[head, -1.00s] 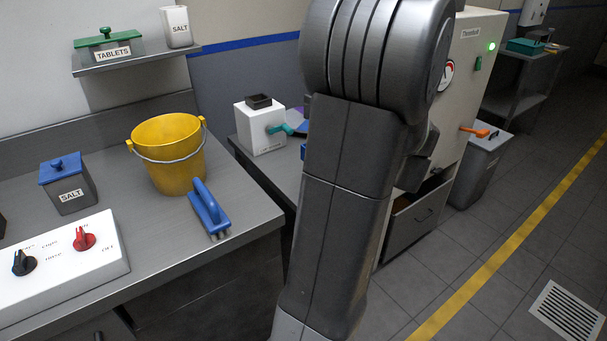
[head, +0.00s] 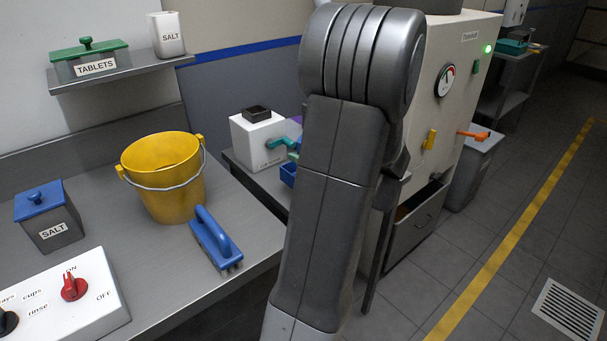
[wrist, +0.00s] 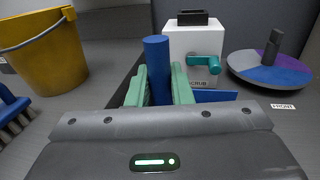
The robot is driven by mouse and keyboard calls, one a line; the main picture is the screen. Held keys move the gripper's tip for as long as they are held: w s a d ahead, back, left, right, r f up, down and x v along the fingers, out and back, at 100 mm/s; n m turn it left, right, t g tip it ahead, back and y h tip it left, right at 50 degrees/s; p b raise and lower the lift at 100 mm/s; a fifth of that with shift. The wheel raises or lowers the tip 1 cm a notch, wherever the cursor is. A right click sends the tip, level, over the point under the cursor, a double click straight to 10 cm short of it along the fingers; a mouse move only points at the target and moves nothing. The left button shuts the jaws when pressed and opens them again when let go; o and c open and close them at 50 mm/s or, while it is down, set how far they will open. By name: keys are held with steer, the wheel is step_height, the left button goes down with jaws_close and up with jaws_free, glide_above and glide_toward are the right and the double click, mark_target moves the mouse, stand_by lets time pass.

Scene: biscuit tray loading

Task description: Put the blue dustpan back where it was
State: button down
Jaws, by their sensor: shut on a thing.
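The blue dustpan shows in the wrist view as an upright blue round handle (wrist: 157,70), with a flat blue part (wrist: 215,96) low behind the right finger. My gripper (wrist: 158,88) has green fingers shut on the handle from both sides. In the head view my arm hides most of the gripper and dustpan; only a blue piece (head: 288,174) and a bit of green finger show left of the arm. I cannot tell whether the dustpan touches the surface below it.
A yellow bucket (head: 165,180) and a blue brush (head: 216,238) stand on the near counter. Beyond is a white box (head: 256,138) with a teal lever. In the wrist view a disc with coloured sectors (wrist: 270,72) lies right of it. A tall cream machine (head: 452,110) stands right.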

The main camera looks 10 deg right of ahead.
steer(key=shift+f, duration=1.95)
steer(key=shift+f+b, duration=0.1)
steer(key=shift+b, duration=0.25)
steer(key=c, duration=1.3)
jaws_free()
steer(key=shift+s+d, duration=0.15)
steer(key=v, duration=1.1)
steer(key=shift+s+d, duration=0.15)
steer(key=shift+s, duration=0.1)
